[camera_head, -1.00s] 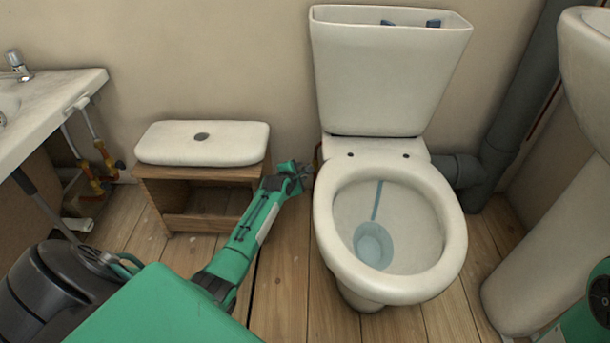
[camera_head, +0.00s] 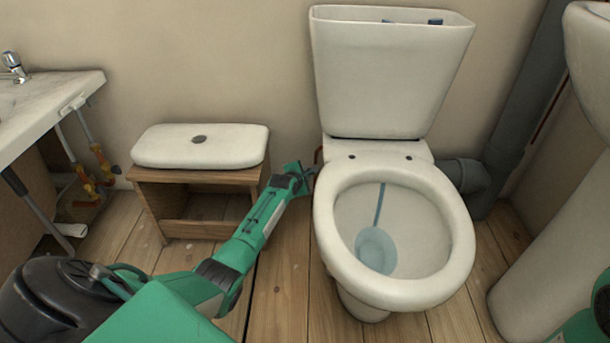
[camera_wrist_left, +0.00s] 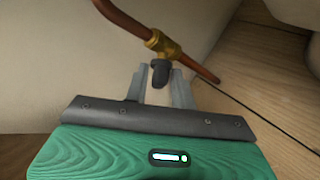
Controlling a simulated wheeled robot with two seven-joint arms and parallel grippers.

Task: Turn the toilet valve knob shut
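The toilet valve is a brass body (camera_wrist_left: 165,45) on a copper pipe (camera_wrist_left: 125,17) in the left wrist view. Its dark knob (camera_wrist_left: 160,72) points toward my left gripper (camera_wrist_left: 160,82). The two grey fingers are spread, one on each side of the knob, with a gap visible at the left finger. I cannot tell whether the right finger touches it. In the head view, my left gripper (camera_head: 311,172) is low beside the toilet's left side, and the knob is hidden there. My right gripper is not in view.
The toilet (camera_head: 395,235) stands just right of my left gripper. A wooden stool (camera_head: 150,205) with a white cistern lid (camera_head: 200,146) stands left of my forearm. A sink (camera_head: 45,110) is at far left, a pedestal basin (camera_head: 550,240) at right.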

